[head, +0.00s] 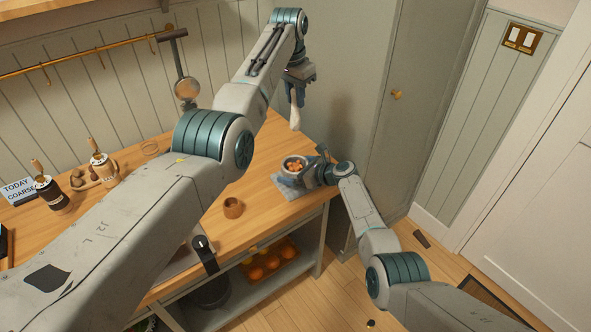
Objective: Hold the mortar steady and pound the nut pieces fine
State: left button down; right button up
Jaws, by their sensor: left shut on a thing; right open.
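The mortar (284,168) is a small grey bowl at the right end of the wooden counter, standing on a grey pad (287,188). Orange-brown nut pieces (293,164) show inside it. My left gripper (296,100) is shut on a pale pestle (295,118), which hangs roughly upright above the mortar and clear of it. My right gripper (312,172) is open at the right side of the mortar, close to its wall. Its fingers partly hide that side, and I cannot tell whether they touch it.
A small wooden cup (233,208) stands on the counter (262,205) left of the mortar. Grinders (103,168) and a "TODAY COARSE" sign (18,190) stand further left. A tall cabinet (385,130) rises behind the counter's right end.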

aim_at(294, 121)
dwell(0.3)
jog(key=c, duration=1.4)
jog(key=shift+c, duration=0.2)
pick_arm(q)
jog(key=shift+t+h, duration=0.3)
jog(key=shift+t, duration=0.3)
jog(key=f, duration=0.3)
jog(key=s+f, duration=0.1)
jog(key=shift+a+f, duration=0.15)
jog(key=shift+f, duration=0.25)
jog(key=shift+s+a+f, duration=0.2)
jog(key=shift+s+f, duration=0.05)
jog(key=shift+f, duration=0.4)
jog(key=s+a+x, duration=0.1)
jog(key=x, duration=0.7)
jog(key=shift+s+f, duration=0.25)
jog(key=shift+f, duration=0.25)
